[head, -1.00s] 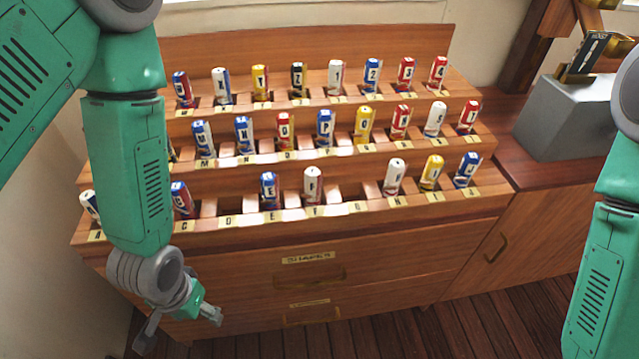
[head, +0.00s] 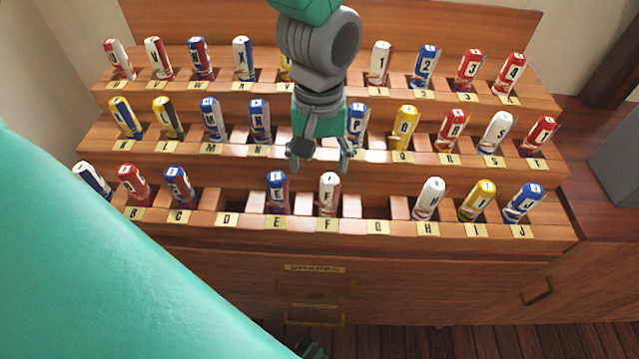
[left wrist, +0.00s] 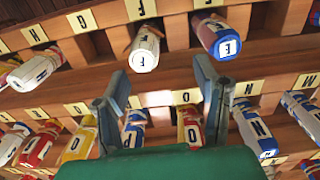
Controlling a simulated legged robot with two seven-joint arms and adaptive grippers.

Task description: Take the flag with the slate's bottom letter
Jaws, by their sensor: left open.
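Rolled flags with lettered tops stand in a three-tier wooden rack (head: 160,231). My left gripper (head: 320,158) is open and empty, pointing down over the middle tier. It hides the slot between N and P. The left wrist view shows the rack upside down, with the open fingers (left wrist: 165,95) either side of the red-and-yellow O flag (left wrist: 190,126) and the blue-and-white P flag (left wrist: 134,130). I cannot tell if they touch any flag. The P flag (head: 356,126) stands right of the gripper in the head view. No slate is visible now.
The front tier holds the E flag (head: 278,193) and F flag (head: 329,194), with empty slots at D and G. A grey box (head: 617,165) shows at the right edge. A drawer cabinet (head: 240,275) lies below. My own green body fills the lower left.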

